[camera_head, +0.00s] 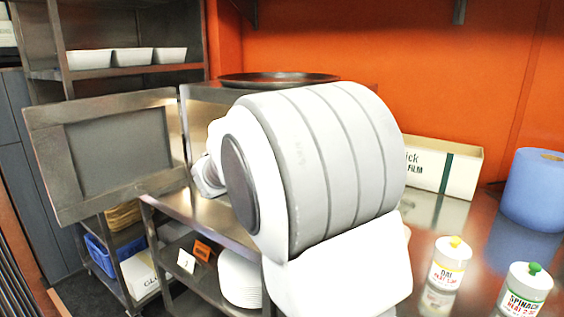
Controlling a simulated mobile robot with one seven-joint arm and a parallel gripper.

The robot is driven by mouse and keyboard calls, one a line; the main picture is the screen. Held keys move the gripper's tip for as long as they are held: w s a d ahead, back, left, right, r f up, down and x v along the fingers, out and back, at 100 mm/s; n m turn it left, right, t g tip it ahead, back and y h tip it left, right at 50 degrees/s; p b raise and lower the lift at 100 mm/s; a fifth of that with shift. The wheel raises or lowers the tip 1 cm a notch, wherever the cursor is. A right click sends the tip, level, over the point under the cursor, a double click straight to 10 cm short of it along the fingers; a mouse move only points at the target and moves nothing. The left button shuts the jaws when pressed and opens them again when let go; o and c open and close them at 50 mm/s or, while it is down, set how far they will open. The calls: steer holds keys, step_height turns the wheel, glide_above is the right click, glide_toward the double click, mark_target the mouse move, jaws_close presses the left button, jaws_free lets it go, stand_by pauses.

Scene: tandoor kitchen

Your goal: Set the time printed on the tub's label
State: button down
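A white tub with a yellow cap (450,262) stands upright on the steel counter at the right; its label reads "DAL" with a heat line below, too small to read surely. A second tub with a green cap (525,290) stands in front right of it, labelled "SPINACH", also with a heat line. A steel appliance (208,92), with its framed door (115,152) swung open to the left, is mostly hidden behind my arm. No dial or display shows. A small grey end part of my arm shows by the open door; my gripper's fingers cannot be made out.
A dark round pan (278,79) lies on top of the appliance. A white film box (442,168) and a blue roll (534,190) stand at the back right of the counter. Shelves below hold stacked white plates (239,278) and a blue crate (101,257).

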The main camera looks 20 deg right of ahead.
stand_by(0.5)
steer(key=shift+c, duration=1.8)
jaws_free()
steer(key=p+v, duration=0.2)
steer(key=v, duration=1.5)
steer(key=shift+a, duration=0.2)
steer(key=shift+s, duration=0.15)
